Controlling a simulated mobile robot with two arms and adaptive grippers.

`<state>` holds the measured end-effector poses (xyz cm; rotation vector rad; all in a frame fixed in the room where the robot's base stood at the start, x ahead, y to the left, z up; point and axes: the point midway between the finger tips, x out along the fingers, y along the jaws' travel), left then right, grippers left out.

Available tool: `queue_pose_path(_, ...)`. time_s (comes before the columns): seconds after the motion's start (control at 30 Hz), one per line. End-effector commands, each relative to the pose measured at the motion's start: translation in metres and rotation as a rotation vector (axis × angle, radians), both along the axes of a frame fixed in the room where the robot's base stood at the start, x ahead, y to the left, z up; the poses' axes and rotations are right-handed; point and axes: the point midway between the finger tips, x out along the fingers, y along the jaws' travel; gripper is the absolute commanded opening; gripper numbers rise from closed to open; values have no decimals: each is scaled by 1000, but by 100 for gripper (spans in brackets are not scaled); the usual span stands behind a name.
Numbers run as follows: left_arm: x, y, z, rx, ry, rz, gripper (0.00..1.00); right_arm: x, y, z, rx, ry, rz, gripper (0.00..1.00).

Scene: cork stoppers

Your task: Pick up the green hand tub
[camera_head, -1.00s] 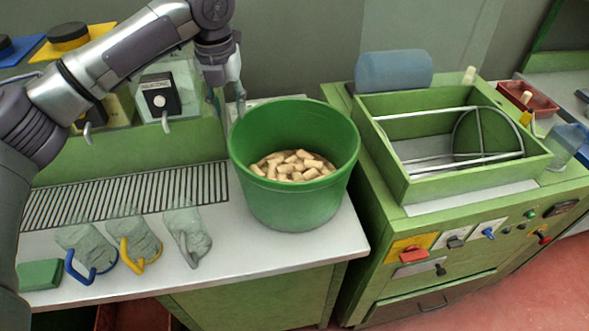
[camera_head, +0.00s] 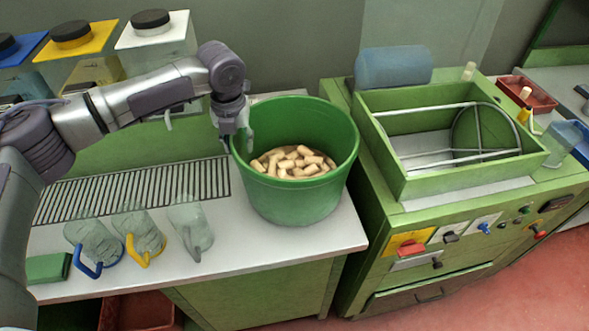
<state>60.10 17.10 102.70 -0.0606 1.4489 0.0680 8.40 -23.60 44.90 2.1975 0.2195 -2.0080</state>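The green hand tub (camera_head: 295,205) stands upright on the white counter near its right end, with a pile of cork stoppers (camera_head: 293,161) inside. My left gripper (camera_head: 236,142) points down at the left part of the tub's rim. One finger shows just inside the rim and the other lies to its left, with a gap between them. They look open, one on each side of the tub wall. Whether either finger touches the wall cannot be seen. My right gripper is out of view.
A green machine with an open hopper (camera_head: 455,185) stands close to the tub's right.

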Motion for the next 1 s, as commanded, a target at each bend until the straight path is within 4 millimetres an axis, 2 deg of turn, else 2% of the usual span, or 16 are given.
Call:
queue_pose_path(0.07, 0, 0, 0, 0, 0, 0, 39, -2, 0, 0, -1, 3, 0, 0)
queue_pose_path(0.3, 0, 0, 0, 0, 1, 0, 1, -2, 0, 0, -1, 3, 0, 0)
queue_pose_path(0.87, 0, 0, 1, 1, -1, 2, 0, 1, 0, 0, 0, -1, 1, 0)
queue_pose_path(1.0, 1, 1, 7, 3, -1, 2, 0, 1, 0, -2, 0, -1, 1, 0)
